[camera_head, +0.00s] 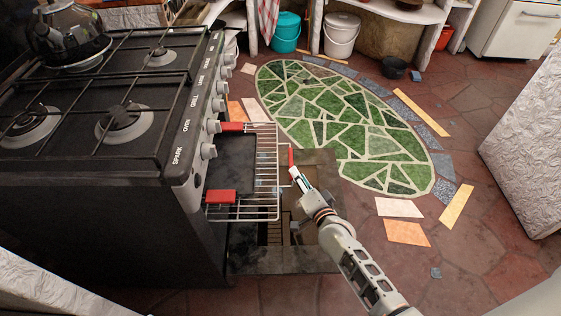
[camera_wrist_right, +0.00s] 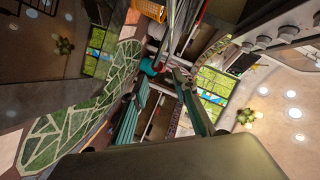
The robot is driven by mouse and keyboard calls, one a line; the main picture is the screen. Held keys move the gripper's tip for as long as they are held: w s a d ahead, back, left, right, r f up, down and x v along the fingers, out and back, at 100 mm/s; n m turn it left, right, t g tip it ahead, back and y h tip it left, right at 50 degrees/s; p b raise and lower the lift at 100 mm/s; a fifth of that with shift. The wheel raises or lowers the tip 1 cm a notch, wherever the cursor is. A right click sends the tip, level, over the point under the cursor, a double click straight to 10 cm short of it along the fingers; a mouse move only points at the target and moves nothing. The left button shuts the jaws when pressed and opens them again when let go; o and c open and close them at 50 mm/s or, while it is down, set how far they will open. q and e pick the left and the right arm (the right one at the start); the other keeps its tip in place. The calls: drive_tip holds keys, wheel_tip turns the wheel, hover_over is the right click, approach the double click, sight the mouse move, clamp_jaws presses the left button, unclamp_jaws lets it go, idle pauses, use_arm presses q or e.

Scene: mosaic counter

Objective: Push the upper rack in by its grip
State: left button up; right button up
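The upper rack (camera_head: 259,212) is a wire shelf pulled well out of the oven front. A red grip (camera_head: 291,160) stands at its outer edge. My right gripper (camera_head: 294,174) is close to this grip, on its near side; I cannot tell whether they touch. In the right wrist view, the two fingers of my right gripper (camera_wrist_right: 163,72) are spread with a gap between them. A dark tray (camera_head: 231,163) with red handles (camera_head: 221,197) lies on the rack. My left gripper is not in view.
The black stove (camera_head: 110,130) with knobs and a kettle (camera_head: 66,35) is at left. A dark open frame (camera_head: 315,262) lies low below the rack. A green mosaic floor oval (camera_head: 345,120) is clear. A white textured block (camera_head: 530,140) stands at right.

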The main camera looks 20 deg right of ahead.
sight(291, 162)
drive_tip(key=x, duration=0.2)
drive_tip(key=b+x, duration=0.2)
drive_tip(key=x, duration=0.1)
drive_tip(key=shift+w+f, duration=0.3)
drive_tip(key=shift+f, duration=0.05)
drive_tip(key=shift+b+x, duration=0.35)
drive_tip(key=shift+x, duration=0.55)
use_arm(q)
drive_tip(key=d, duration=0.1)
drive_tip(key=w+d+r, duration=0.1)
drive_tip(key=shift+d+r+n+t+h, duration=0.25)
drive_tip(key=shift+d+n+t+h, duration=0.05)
use_arm(e)
drive_tip(key=shift+w+r, duration=0.2)
drive_tip(key=shift+r, duration=0.1)
clamp_jaws()
